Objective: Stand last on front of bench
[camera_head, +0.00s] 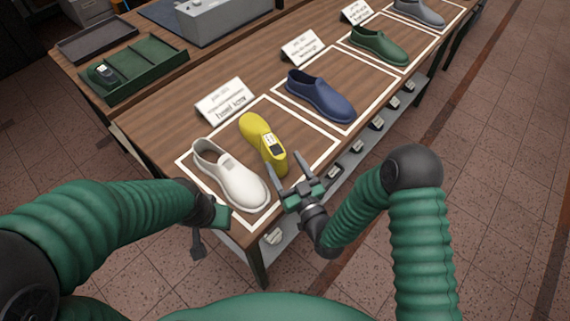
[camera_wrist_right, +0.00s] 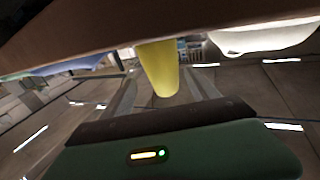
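The yellow last (camera_head: 254,131) is on the bench top (camera_head: 165,135), inside the front white outline, close beside a white shoe (camera_head: 230,178). A pale label with a dark patch is on its near end. My right gripper (camera_head: 291,174) is at the bench's edge, just short of that near end, with its fingers spread. In the right wrist view the yellow last (camera_wrist_right: 158,70) shows between the two open fingers, with nothing clearly gripped. My left gripper (camera_head: 205,232) is low by the bench's near corner; its fingers are mostly hidden.
A blue shoe (camera_head: 322,95), a green shoe (camera_head: 379,45) and a grey shoe (camera_head: 418,11) stand in outlines farther along, with cards behind them. A green tray (camera_head: 138,70) and a grey box (camera_head: 222,15) are on the surface behind. A shelf with small tags runs below the edge.

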